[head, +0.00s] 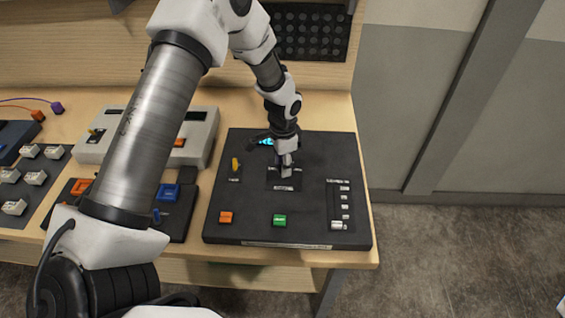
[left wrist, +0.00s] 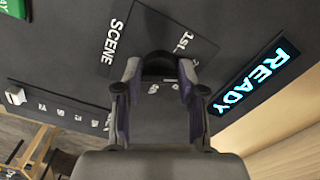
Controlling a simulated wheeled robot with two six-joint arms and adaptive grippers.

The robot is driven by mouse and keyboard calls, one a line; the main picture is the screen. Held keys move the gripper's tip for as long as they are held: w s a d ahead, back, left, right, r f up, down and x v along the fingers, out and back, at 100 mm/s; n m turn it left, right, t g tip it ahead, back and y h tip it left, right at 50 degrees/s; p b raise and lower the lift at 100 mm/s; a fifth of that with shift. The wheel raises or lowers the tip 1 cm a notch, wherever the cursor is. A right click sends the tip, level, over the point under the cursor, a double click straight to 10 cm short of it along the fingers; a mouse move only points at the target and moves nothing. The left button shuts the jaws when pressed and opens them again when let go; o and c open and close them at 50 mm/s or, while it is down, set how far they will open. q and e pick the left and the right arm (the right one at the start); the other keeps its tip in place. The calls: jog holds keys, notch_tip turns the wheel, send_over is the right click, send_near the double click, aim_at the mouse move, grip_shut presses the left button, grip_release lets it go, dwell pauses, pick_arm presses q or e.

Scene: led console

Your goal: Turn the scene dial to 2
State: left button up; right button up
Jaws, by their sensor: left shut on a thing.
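The black console panel (head: 310,235) lies flat on the bench. Its scene dial (left wrist: 158,62) shows in the left wrist view as a dark round knob, with the white word SCENE beside it. Printed numbers on the dial's plate are partly covered, and I cannot read the dial's setting. My left gripper (head: 285,170) points down onto the dial and hides most of it in the head view. In the left wrist view its two fingers (left wrist: 160,72) are shut on the dial from both sides. My right gripper is not in view.
The panel also carries a lit READY display (left wrist: 251,80), a yellow switch (head: 235,165), an orange button (head: 226,217), a green button (head: 279,220) and a slider (head: 336,225) at the right. A grey box (head: 203,135) and other dark panels stand to the left.

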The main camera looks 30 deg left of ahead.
pick_arm(q)
jog(key=shift+s+f, duration=0.1)
jog(key=o, duration=1.1)
jog(key=shift+o, duration=0.2)
jog(key=shift+w+d, duration=0.1)
jog(key=shift+w, duration=0.1)
notch_tip(320, 180, up, 12)
